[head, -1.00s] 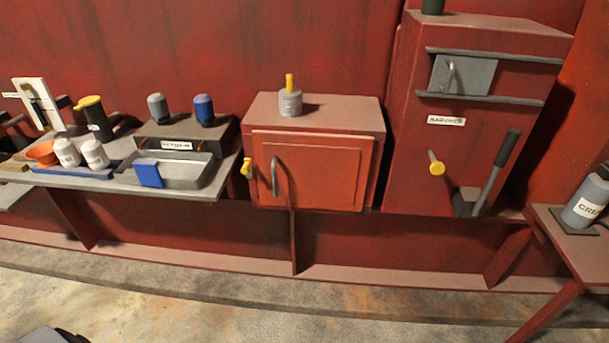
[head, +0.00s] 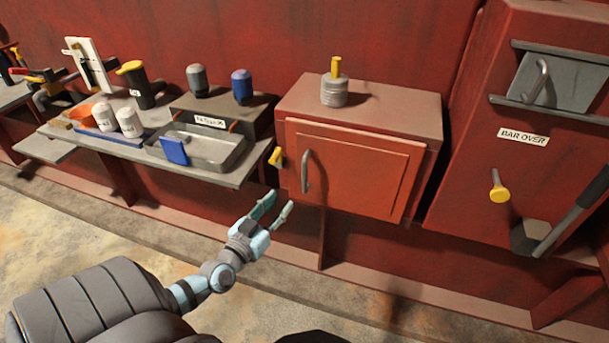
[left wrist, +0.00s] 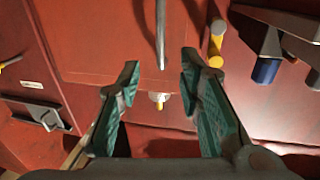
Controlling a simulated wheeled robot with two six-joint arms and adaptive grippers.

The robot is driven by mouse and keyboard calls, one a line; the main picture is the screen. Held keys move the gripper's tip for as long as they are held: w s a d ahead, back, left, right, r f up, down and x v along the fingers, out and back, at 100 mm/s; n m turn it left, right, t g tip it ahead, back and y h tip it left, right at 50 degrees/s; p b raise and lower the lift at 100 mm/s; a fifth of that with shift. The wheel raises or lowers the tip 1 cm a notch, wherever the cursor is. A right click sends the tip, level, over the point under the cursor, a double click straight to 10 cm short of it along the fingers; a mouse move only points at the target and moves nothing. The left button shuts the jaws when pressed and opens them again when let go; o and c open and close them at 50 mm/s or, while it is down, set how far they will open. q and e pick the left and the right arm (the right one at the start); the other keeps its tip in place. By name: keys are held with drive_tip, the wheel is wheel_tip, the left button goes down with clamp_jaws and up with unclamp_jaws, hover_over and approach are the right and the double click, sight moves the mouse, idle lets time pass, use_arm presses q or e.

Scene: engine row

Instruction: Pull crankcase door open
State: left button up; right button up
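The crankcase door (head: 350,170) is a red panel on the front of a red box, and it looks closed. Its upright grey bar handle (head: 305,172) is near the door's left edge. My left gripper (head: 277,208) is open and empty, below and to the left of the handle in the head view. In the left wrist view, the handle (left wrist: 160,35) shows between and beyond the two open fingers (left wrist: 157,80); I see no contact. The door (left wrist: 95,40) also shows there. My right gripper is in neither view.
A yellow knob (head: 276,157) sits on the box's left side. A grey canister with a yellow top (head: 334,88) stands on the box. At left, a shelf (head: 205,175) holds a metal tray (head: 215,150) and bottles. A taller red cabinet (head: 475,150) stands at right.

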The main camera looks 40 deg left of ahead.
sight(303, 176)
use_arm(q)
drive_tip(key=w+b, duration=0.1)
drive_tip(key=w, duration=0.3)
drive_tip(key=w+a+b, duration=0.1)
drive_tip(key=w+b, duration=0.1)
drive_tip(key=w, duration=0.3)
drive_tip(key=w+a+b, duration=0.1)
drive_tip(key=w, duration=0.3)
drive_tip(key=shift+w+f+b, duration=0.1)
drive_tip(key=shift+w+b, duration=0.2)
drive_tip(key=shift+w, duration=0.1)
clamp_jaws()
